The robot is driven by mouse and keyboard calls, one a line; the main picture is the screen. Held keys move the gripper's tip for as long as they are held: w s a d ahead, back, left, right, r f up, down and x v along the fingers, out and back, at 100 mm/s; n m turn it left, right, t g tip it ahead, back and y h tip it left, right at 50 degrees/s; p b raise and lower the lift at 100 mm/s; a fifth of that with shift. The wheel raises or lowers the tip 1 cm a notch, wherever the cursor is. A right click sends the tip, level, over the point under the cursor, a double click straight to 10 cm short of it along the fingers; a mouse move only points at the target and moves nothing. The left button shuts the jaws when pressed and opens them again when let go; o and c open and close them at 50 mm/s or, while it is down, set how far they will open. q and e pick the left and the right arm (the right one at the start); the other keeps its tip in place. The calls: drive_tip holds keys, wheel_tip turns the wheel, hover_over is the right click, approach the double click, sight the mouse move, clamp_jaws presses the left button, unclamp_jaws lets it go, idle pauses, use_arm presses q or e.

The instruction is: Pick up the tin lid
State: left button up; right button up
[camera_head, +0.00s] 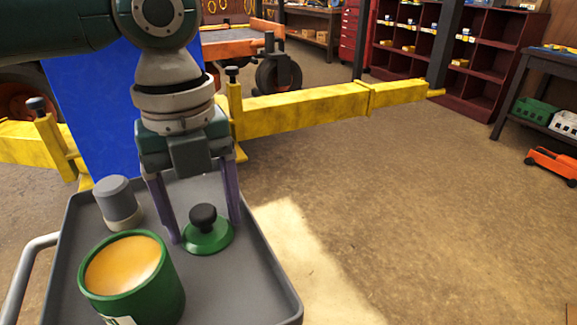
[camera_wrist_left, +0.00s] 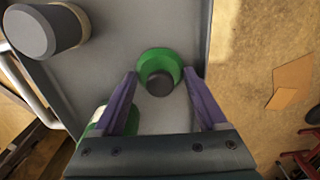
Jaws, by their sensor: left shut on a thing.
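The tin lid (camera_head: 208,238) is a green disc with a black knob, low over the grey tray (camera_head: 240,294); whether it touches the tray I cannot tell. In the left wrist view the lid (camera_wrist_left: 159,62) sits between the fingertips (camera_wrist_left: 160,74). A green open tin (camera_head: 150,292) with orange contents stands on the tray, in front and to the left of the lid. My right gripper is not in view.
A grey cylinder with a pale base (camera_head: 117,202) stands at the tray's left. A tray handle (camera_head: 27,280) juts out left. A yellow lift beam (camera_head: 300,108) and a blue panel (camera_head: 85,100) are behind. Open floor lies to the right.

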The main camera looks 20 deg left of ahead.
use_arm(q)
drive_tip(key=c, duration=0.4)
